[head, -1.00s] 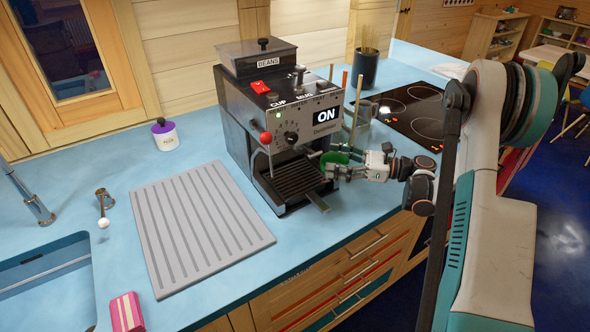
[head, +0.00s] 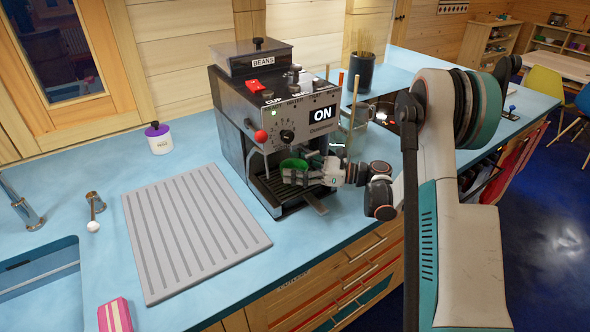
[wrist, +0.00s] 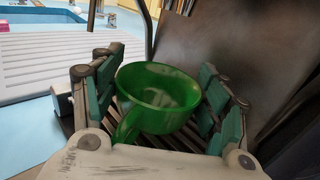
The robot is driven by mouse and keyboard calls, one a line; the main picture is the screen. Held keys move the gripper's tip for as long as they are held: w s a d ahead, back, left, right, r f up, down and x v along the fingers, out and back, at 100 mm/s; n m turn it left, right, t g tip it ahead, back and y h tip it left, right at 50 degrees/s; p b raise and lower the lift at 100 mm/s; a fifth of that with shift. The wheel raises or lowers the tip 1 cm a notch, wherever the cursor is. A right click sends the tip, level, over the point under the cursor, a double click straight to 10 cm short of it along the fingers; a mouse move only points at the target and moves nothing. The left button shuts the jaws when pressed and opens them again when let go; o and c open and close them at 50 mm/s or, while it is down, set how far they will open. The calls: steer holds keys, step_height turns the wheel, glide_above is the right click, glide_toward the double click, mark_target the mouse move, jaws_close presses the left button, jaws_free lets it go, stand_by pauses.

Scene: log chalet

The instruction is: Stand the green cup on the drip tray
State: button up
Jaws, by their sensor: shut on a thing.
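The green cup (wrist: 157,98) is between the two fingers of my gripper (wrist: 158,92) in the wrist view, upright, its handle toward the palm. My gripper is shut on it. In the head view the green cup (head: 293,164) shows partly behind my gripper (head: 298,170), at the front of the coffee machine (head: 280,125). The dark slatted drip tray (head: 280,189) is at the machine's base, below the cup. The wrist view shows slats under the cup; whether the cup touches them I cannot tell.
A thin steam wand hangs at the machine's left front, under a red knob (head: 261,136). A grey ribbed mat (head: 195,225) lies to the left. The counter in front is narrow.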

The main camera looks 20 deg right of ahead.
steer(key=shift+r, duration=0.1)
steer(key=o, duration=1.1)
steer(key=shift+o, duration=0.2)
steer(key=shift+r, duration=0.1)
steer(key=p+v, duration=0.2)
steer(key=v, duration=1)
